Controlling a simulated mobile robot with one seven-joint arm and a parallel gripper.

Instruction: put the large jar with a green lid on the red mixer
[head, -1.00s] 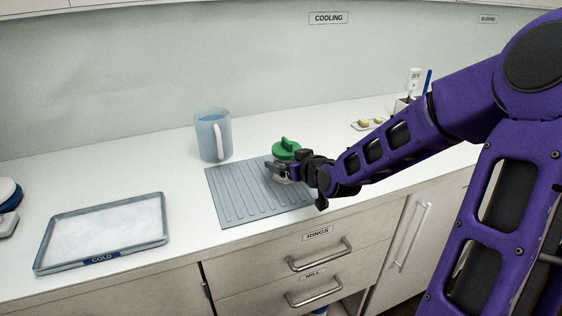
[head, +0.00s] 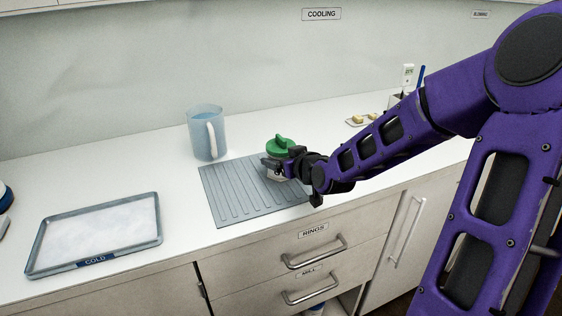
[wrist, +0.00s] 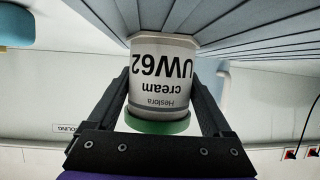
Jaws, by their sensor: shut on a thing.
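The large jar (wrist: 163,75) is white, with a green lid (head: 280,145) that has a raised handle. Its label reads "Heslora cream UW62" in the wrist view, which is upside down. The jar is upright at the grooved grey mat (head: 245,195), near its back right part; I cannot tell whether its base touches the mat. My gripper (head: 277,165) is shut on the jar's body below the lid, one finger on each side. My gripper hides part of the jar in the head view. The red mixer is in neither view.
A blue jug (head: 207,135) with a white handle stands behind the mat. A tray (head: 155,198) marked COLD lies at left. Butter-like pieces on a small dish (head: 354,123) sit at the back right. Drawers marked RINGS (head: 313,230) and MILL are below the counter.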

